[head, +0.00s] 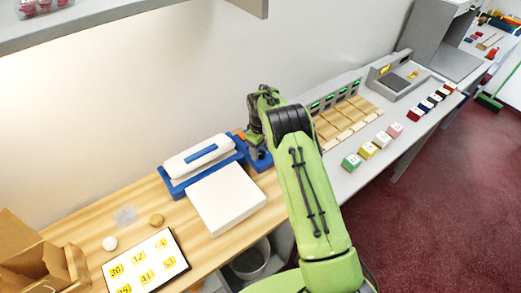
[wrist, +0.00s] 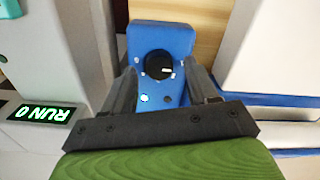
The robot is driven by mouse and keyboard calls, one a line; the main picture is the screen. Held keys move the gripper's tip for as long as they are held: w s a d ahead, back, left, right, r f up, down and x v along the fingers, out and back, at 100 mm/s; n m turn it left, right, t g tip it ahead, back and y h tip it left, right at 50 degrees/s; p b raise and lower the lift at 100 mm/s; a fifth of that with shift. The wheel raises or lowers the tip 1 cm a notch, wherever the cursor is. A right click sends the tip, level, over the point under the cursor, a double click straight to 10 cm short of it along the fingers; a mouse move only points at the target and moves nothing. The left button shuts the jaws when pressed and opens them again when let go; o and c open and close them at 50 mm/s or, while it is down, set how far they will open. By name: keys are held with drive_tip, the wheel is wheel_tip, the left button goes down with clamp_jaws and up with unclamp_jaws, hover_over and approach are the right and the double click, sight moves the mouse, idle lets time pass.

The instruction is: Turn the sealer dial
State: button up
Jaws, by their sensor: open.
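The sealer dial (wrist: 159,65) is a black round knob with a light mark, set on a blue panel (wrist: 165,35) with small pale marks around it. In the wrist view my gripper (wrist: 160,78) is open, with one dark finger on each side of the dial. I cannot tell whether the fingers touch it. In the head view my green arm reaches over the counter and my gripper (head: 262,158) is at the blue unit; the dial is hidden there.
A blue and white device (head: 200,160) and a white block (head: 226,198) stand close left of my gripper. Right of my arm are wooden slots with green displays (head: 335,97) and several colored blocks (head: 368,151). A tray of numbered yellow cards (head: 145,265) lies at the front left.

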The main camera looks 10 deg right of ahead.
drive_tip(key=shift+f, duration=0.35)
drive_tip(key=shift+c, duration=0.3)
drive_tip(key=c, duration=1)
drive_tip(key=shift+m, duration=0.3)
drive_tip(key=m+b, duration=0.2)
drive_tip(key=m, duration=0.1)
drive_tip(key=shift+d+m+b, duration=0.1)
drive_tip(key=shift+m+b, duration=0.4)
drive_tip(key=shift+m, duration=2.2)
drive_tip(key=shift+r, duration=0.1)
